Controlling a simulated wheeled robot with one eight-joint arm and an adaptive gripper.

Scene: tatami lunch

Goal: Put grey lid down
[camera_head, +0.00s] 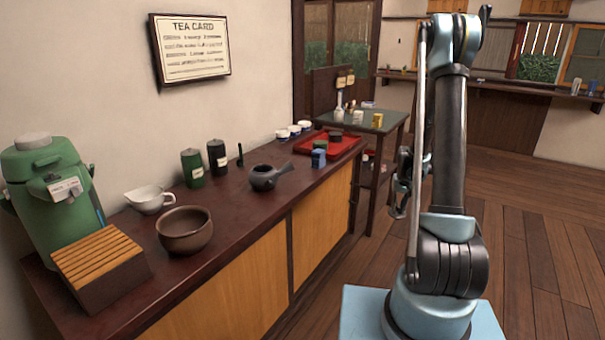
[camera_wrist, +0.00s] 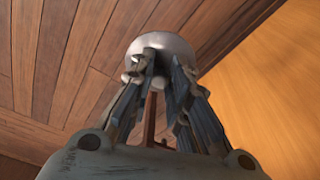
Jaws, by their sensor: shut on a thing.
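In the wrist view, the pale grey, round lid (camera_wrist: 178,45) sits between the fingertips of my gripper (camera_wrist: 158,70). My gripper is shut on it, over the floor beside the counter's wooden front. In the head view my gripper (camera_head: 401,185) hangs low at the arm's left side, partly hidden by the arm. I cannot make out the lid there. A grey side-handled teapot (camera_head: 264,179) stands on the dark counter (camera_head: 232,216), its top seemingly open.
Bare counter lies around the teapot.

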